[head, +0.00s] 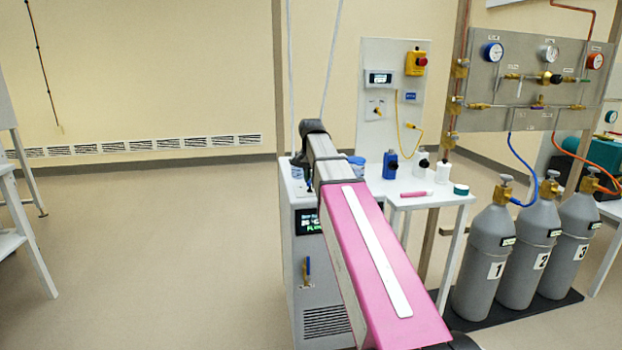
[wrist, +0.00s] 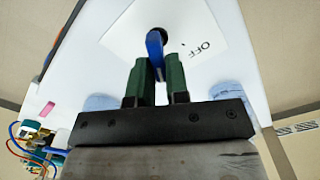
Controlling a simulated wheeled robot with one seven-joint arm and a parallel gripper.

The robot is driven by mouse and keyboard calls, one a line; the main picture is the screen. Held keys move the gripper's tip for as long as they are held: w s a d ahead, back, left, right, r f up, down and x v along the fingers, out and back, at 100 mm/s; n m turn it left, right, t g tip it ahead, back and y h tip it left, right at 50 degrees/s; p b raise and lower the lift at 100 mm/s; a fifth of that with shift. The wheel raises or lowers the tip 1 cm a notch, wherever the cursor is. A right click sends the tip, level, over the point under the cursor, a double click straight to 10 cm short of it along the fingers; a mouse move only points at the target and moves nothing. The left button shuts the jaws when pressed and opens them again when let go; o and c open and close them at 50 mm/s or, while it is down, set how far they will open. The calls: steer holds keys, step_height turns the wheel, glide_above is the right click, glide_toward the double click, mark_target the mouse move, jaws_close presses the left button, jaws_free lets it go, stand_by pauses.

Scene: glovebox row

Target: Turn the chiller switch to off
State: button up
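The chiller is the white cabinet (head: 325,279) with a lit display (head: 309,221), left of the bench in the head view. In the wrist view, the blue switch handle (wrist: 154,45) stands on a white plate (wrist: 122,36) marked OFF on its right side. The handle runs from a dark hub down between my green fingers. My gripper (wrist: 157,70) is shut on the handle, with a finger on each side. Other marks on the plate are not visible.
Two blue-white round things (wrist: 230,92) flank my gripper on the white top. The bench (head: 430,199) with small bottles stands right of the chiller. Grey gas cylinders (head: 485,262) stand further right.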

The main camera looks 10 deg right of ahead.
jaws_close()
steer(key=shift+w+a+n, duration=0.1)
steer(key=shift+a+n, duration=0.05)
steer(key=shift+n, duration=1.3)
steer(key=shift+a+n, duration=0.15)
steer(key=shift+n, duration=1.3)
steer(key=o, duration=0.6)
jaws_free()
steer(key=shift+c, duration=0.2)
